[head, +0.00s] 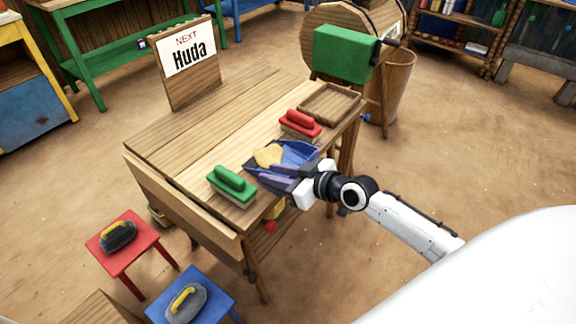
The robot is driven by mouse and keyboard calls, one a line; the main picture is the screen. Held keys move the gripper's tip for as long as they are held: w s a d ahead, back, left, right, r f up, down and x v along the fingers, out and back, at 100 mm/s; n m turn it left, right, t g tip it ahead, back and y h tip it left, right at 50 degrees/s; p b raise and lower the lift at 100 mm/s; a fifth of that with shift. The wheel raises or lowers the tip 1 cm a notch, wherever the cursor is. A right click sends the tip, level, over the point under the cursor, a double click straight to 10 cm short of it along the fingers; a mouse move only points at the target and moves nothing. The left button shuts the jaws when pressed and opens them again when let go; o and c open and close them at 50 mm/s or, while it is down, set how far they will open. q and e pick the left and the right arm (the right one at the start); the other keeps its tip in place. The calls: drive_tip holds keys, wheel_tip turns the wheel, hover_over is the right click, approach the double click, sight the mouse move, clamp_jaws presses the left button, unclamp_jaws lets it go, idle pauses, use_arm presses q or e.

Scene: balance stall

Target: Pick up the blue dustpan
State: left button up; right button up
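The blue dustpan (297,151) lies on the wooden table near its right front edge, with a tan, flat, rounded thing (268,156) in its pan. My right gripper (291,175) reaches in from the right and is at the handle end of the dustpan. Its fingers overlap the dustpan in the picture and partly hide the handle. I cannot tell whether they are closed on the handle or only around it. My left gripper is out of view.
A green-handled brush (231,182) and a red-handled brush (300,122) flank the dustpan. A wooden tray (329,104) sits at the table's right end. A sign (190,55) stands at the back. Red (126,262) and blue (210,312) stools stand in front.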

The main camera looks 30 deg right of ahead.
drive_tip(key=shift+x, duration=0.75)
clamp_jaws()
drive_tip(key=shift+r, duration=0.15)
wheel_tip(320, 180, up, 10)
drive_tip(key=shift+f+p, duration=0.1)
drive_tip(key=shift+p, duration=0.8)
